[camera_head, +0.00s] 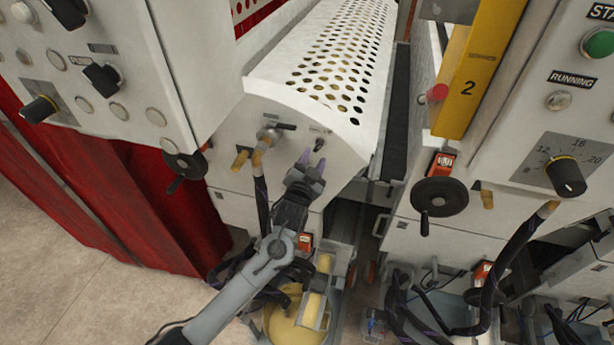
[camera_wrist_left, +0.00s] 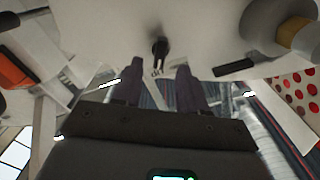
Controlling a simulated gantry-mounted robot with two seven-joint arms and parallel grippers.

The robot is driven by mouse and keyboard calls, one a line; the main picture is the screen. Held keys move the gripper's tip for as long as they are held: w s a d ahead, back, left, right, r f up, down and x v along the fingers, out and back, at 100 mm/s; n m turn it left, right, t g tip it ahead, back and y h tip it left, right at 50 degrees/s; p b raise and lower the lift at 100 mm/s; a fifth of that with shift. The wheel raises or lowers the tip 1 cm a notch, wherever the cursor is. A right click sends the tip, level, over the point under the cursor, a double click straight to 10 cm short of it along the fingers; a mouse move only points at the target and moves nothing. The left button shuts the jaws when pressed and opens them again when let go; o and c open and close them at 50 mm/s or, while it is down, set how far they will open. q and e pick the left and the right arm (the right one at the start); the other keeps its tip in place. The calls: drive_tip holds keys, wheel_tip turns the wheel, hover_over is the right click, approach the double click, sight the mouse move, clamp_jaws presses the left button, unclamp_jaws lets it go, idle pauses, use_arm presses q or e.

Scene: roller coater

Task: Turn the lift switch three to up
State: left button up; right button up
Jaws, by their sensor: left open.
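The lift switch is a small black toggle (camera_head: 319,145) on the white end panel below the perforated cover. In the left wrist view the black switch (camera_wrist_left: 160,48) stands on the pale panel, with small lettering beside it. My left gripper (camera_head: 311,165) is open just below the switch in the head view, its purple-grey fingers pointing at the panel. In the left wrist view the fingertips (camera_wrist_left: 160,66) lie apart on either side of the line to the switch, with nothing held. I cannot tell whether they touch the switch. My right gripper is not in view.
A valve with a hose fitting (camera_head: 268,133) sits left of the switch. Black handwheels (camera_head: 184,166) (camera_head: 440,196) flank the panel. The perforated white cover (camera_head: 335,60) is above. A yellow pump (camera_head: 295,318) and hoses stand below. Open floor (camera_head: 70,260) is at lower left.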

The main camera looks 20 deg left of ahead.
use_arm(q)
drive_tip(key=s+b, duration=0.1)
drive_tip(key=s, duration=0.5)
drive_tip(key=shift+d, duration=0.3)
drive_tip(key=s+f+g+p, duration=0.4)
drive_tip(key=s+f+p, duration=0.1)
drive_tip(key=s+f, duration=0.75)
drive_tip(key=s+r+n+g+h+p, duration=0.25)
drive_tip(key=s+g, duration=0.75)
drive_tip(key=s, duration=1.5)
wheel_tip(320, 180, down, 27)
drive_tip(key=b, duration=2.6)
drive_tip(key=shift+s+a, duration=0.35)
drive_tip(key=shift+a, duration=0.05)
